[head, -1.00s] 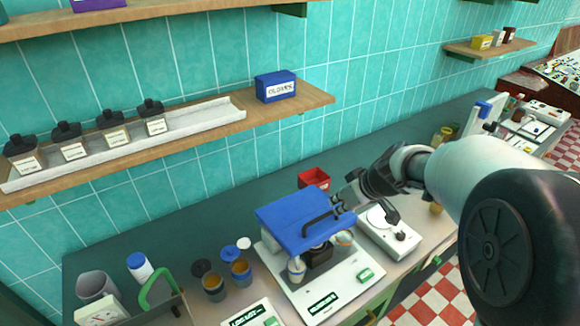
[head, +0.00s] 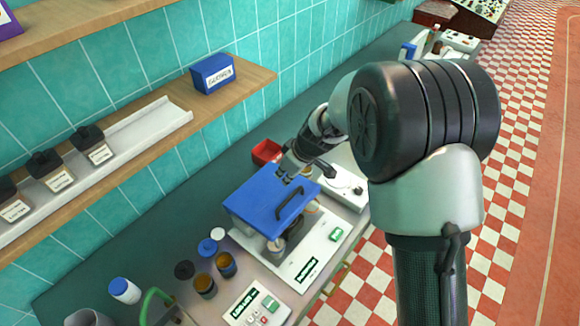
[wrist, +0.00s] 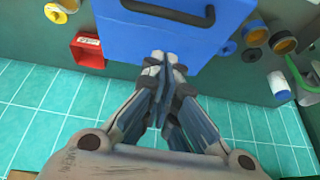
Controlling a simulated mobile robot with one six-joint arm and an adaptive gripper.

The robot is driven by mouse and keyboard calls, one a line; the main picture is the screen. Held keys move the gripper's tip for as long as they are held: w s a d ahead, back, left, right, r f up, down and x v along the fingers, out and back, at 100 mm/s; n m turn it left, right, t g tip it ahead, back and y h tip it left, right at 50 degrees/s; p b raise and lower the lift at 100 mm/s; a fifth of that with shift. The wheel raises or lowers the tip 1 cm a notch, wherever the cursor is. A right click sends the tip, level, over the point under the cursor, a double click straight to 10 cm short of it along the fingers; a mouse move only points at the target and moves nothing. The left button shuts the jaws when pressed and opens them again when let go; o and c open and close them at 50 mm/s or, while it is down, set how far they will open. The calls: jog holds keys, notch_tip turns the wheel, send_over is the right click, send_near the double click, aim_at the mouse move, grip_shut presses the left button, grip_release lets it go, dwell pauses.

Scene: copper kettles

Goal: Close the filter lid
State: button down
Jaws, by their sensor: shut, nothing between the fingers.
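The filter lid is a flat blue panel (head: 258,204) with a black bar handle (head: 291,204), above a white machine base (head: 318,258). In the head view there is a gap under its front side, with a dark part and small cups showing there. My gripper (head: 285,174) is shut and empty at the lid's back edge, on the side away from the handle. In the wrist view the fingertips (wrist: 161,60) overlap the edge of the blue lid (wrist: 150,38). I cannot tell whether they touch it. The lid's hinge is not clear to see.
A red box (head: 266,152) stands behind the lid near the tiled wall. A white device (head: 345,186) stands to the right. Amber jars (head: 204,284), a white bottle (head: 124,290) and a labelled scale (head: 250,304) are at the front left. A shelf (head: 150,135) hangs above the counter.

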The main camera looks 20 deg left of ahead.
send_over(289, 197)
jog(key=a, duration=0.1)
jog(key=f, duration=0.4)
jog(key=shift+w+a+f, duration=0.15)
jog(key=shift+w+f, duration=0.05)
jog(key=shift+f, duration=0.05)
jog(key=shift+s+d+f, duration=0.1)
jog(key=shift+d+f, duration=0.15)
jog(key=shift+f, duration=0.4)
jog(key=b, duration=0.1)
jog(key=f+b, duration=0.1)
jog(key=b, duration=0.1)
jog(key=shift+s+d+f+b, duration=0.15)
jog(key=shift+d+f+b, duration=0.15)
jog(key=shift+d, duration=0.1)
jog(key=f+b, duration=0.1)
jog(key=b, duration=0.1)
jog(key=d+b, duration=0.1)
jog(key=b, duration=0.2)
jog(key=shift+s+d+f, duration=0.2)
jog(key=shift+s+f, duration=0.1)
jog(key=shift+f, duration=0.05)
jog(key=shift+s+d+f+b, duration=0.15)
jog(key=shift+d+b, duration=0.1)
jog(key=shift+b, duration=0.25)
